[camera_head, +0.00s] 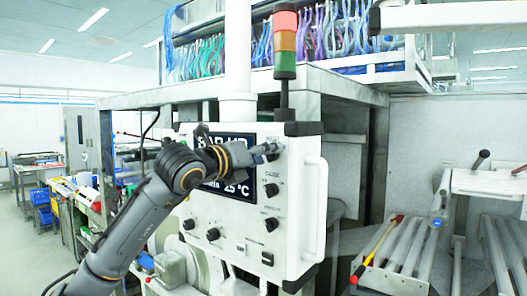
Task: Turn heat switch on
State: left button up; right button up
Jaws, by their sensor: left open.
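The white control panel (292,200) stands in the middle of the head view, facing me at a slant. Its dark display (233,188) reads 25 °C and is partly hidden behind my left arm. Several black knobs sit on the panel: one at the right middle (271,190), one below it (271,224), and others along the lower left (213,234). Their labels are too small to read, so I cannot tell which one is the heat switch. My left gripper (264,150) is open at the upper right knob (275,151); I cannot tell whether it touches. My right gripper is out of view.
A signal light (285,45) in red, orange and green stands on the panel's top right. A white handle (314,207) runs down its right side. A metal roller frame (400,250) with a red-and-yellow handled tool (376,249) stands at right.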

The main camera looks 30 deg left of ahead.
pick_arm(q)
grip_shut()
jog(key=shift+m, duration=0.4)
jog(key=shift+s+d+m+b, duration=0.1)
jog(key=shift+m+b, duration=1.2)
jog(key=shift+m, duration=4.3)
